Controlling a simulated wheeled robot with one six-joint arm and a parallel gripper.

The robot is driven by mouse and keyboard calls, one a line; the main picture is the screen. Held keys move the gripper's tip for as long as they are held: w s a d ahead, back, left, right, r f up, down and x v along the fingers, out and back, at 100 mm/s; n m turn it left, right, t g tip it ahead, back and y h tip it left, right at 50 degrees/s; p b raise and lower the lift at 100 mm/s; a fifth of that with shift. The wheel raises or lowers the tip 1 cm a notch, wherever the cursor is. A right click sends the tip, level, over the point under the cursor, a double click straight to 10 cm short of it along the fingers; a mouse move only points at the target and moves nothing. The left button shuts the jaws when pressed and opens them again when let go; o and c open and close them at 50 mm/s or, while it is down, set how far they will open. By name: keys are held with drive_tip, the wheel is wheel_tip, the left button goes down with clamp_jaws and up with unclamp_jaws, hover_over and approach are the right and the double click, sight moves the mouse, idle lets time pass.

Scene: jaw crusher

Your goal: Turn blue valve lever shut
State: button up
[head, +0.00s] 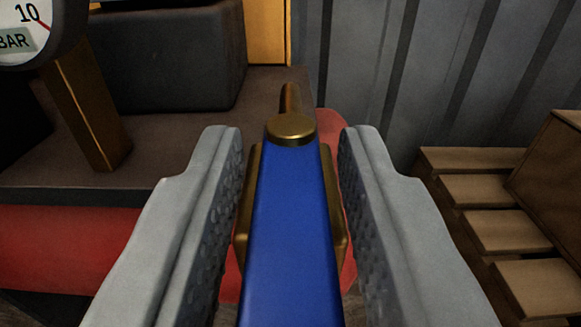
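The blue valve lever (288,235) runs from the bottom middle of the head view up to a round brass cap (290,129). It points toward the camera. The brass valve body (341,220) shows on both sides beneath it. My gripper (290,145) is open, with one grey finger on each side of the lever. A gap shows between each finger and the lever at the far end. The near end of the lever is cut off by the bottom of the picture.
A pressure gauge (32,28) on a brass stem (95,105) stands at the upper left. A red pipe (65,248) lies at the left. A dark block (170,55) sits behind. A grey corrugated wall (450,75) closes the back, and a wooden pallet (500,225) is at the right.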

clamp_jaws()
drive_tip(key=shift+a+m+h, duration=0.15)
drive_tip(key=shift+m+h, duration=0.25)
drive_tip(key=shift+h, duration=0.2)
drive_tip(key=shift+w+a+m+g+h, duration=0.55)
drive_tip(key=shift+w+m+g+h, duration=0.05)
drive_tip(key=shift+m+g+h, duration=2.35)
drive_tip(key=shift+w+a+m+g+h, duration=0.55)
drive_tip(key=shift+m+g+h, duration=2.2)
drive_tip(key=shift+g, duration=0.3)
drive_tip(key=shift+w+a+m+g+h, duration=0.5)
drive_tip(key=shift+w+m+g+h, duration=0.1)
drive_tip(key=shift+m+g+h, duration=2.25)
drive_tip(key=shift+r+g, duration=0.1)
drive_tip(key=shift+g, duration=0.25)
drive_tip(key=shift+o, duration=1.8)
unclamp_jaws()
